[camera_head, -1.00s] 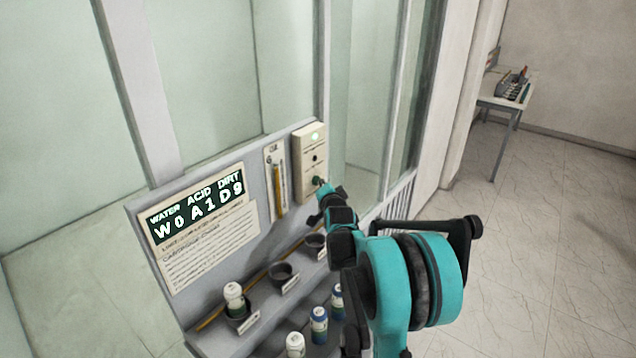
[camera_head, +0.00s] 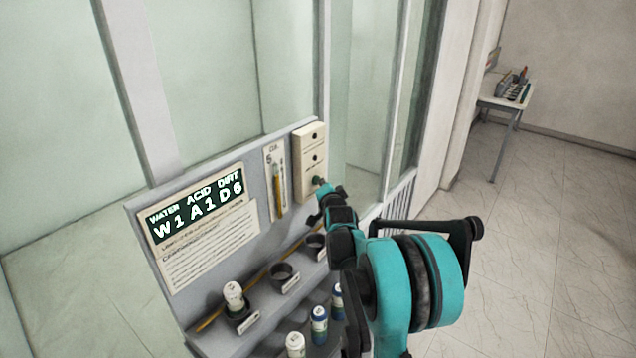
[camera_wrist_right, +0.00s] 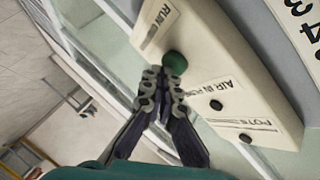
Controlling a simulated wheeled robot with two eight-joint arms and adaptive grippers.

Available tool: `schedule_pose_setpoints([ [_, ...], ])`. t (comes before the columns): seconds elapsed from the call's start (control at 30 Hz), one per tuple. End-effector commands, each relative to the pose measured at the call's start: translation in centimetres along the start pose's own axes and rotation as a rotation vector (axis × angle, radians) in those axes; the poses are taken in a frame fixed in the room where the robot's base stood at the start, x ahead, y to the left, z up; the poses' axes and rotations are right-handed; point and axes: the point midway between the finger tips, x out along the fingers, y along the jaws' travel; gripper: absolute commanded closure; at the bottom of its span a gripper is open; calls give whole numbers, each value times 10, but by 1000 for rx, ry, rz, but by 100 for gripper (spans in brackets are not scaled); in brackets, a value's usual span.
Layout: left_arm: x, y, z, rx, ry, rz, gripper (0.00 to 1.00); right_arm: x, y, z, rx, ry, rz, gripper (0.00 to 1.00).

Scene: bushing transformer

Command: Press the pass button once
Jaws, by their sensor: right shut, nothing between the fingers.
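A cream control box (camera_head: 309,150) is fixed at the right end of the grey panel. A green round button (camera_head: 317,181) sits low on its face. In the right wrist view the green button (camera_wrist_right: 175,63) is beside a label that starts with "RUN"; I read no "pass" on it. My right gripper (camera_head: 324,190) is shut and empty, its tips at the button. In the right wrist view the fingertips (camera_wrist_right: 163,76) are touching or almost touching the button; I cannot tell which. The two upper dots on the box are dark. My left gripper is not in view.
The display (camera_head: 197,207) reads W1 A1 D6. A strip gauge (camera_head: 276,182) hangs beside the box. Below, a shelf holds dark cups (camera_head: 281,276) and several small bottles (camera_head: 319,324). Glass walls stand behind. A side table (camera_head: 507,98) is far right; the floor there is clear.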

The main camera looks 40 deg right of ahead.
Motion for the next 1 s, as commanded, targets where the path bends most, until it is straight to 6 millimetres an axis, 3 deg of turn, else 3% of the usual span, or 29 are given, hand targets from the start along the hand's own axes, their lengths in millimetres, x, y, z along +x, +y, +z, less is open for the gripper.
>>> schedule_pose_setpoints([
  [0.27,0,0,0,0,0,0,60,-5,4,-4,1,1,1,100],
  [0.73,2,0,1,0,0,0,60,-38,28,-28,2,1,1,100],
  [1.0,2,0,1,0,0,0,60,-42,30,-31,-1,0,0,100],
])
